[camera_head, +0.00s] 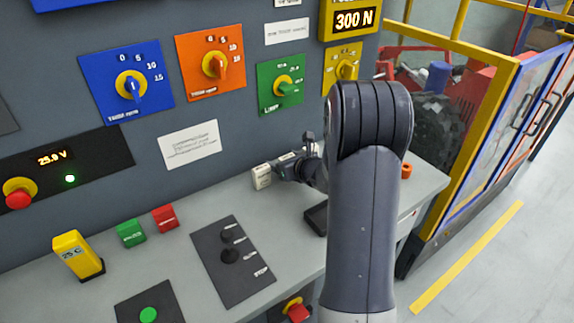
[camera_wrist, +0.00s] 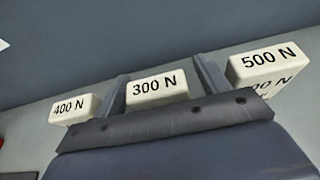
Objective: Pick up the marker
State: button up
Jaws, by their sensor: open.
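The markers look like cream blocks with black lettering. In the wrist view the 300 N marker (camera_wrist: 158,88) stands between my gripper's two fingers, with the 400 N marker (camera_wrist: 73,109) to the left and the 500 N marker (camera_wrist: 265,65) to the right. My gripper (camera_wrist: 164,80) is open, one finger on each side of the 300 N marker; I cannot tell whether they touch it. In the head view my gripper (camera_head: 287,165) is low at the back of the bench, and one cream marker (camera_head: 262,176) shows beside it. The other markers are hidden there.
A yellow-framed display (camera_head: 354,20) reads 300 N above the panel's dials. On the grey bench (camera_head: 185,225) are a yellow block (camera_head: 77,253), a green block (camera_head: 131,233), a red block (camera_head: 165,218) and a dark switch plate (camera_head: 232,262). The panel wall rises close behind my gripper.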

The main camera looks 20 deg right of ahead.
jog(key=shift+c, duration=0.5)
jog(key=c, duration=1)
